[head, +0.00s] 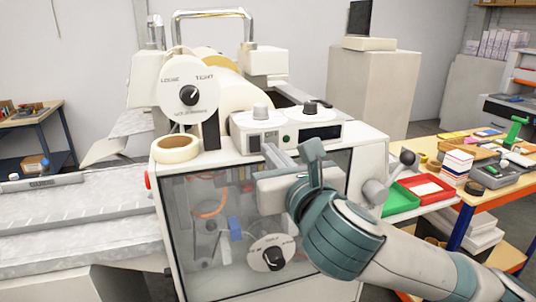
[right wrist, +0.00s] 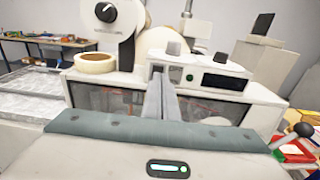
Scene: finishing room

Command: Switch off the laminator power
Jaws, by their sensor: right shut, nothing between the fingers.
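The laminator (head: 168,220) is a cream machine with a clear front window. On top sits a control panel (head: 240,123) with two knobs, a small green button (head: 286,138) and a dark display (head: 320,133). A small dark switch plate (head: 255,143) is at the panel's left; it also shows in the right wrist view (right wrist: 150,72). My right gripper (head: 268,150) is shut and empty. Its fingertips are right in front of the switch plate and partly cover it; I cannot tell whether they touch or how the switch is set. My left gripper is out of view.
A tape roll (head: 178,149) lies on the laminator's left top, below a round dial (head: 189,95). A ball-ended lever (head: 407,158) sticks out at the right. A table with red (head: 436,199) and green trays stands further right. A red button (head: 147,180) is on the left side.

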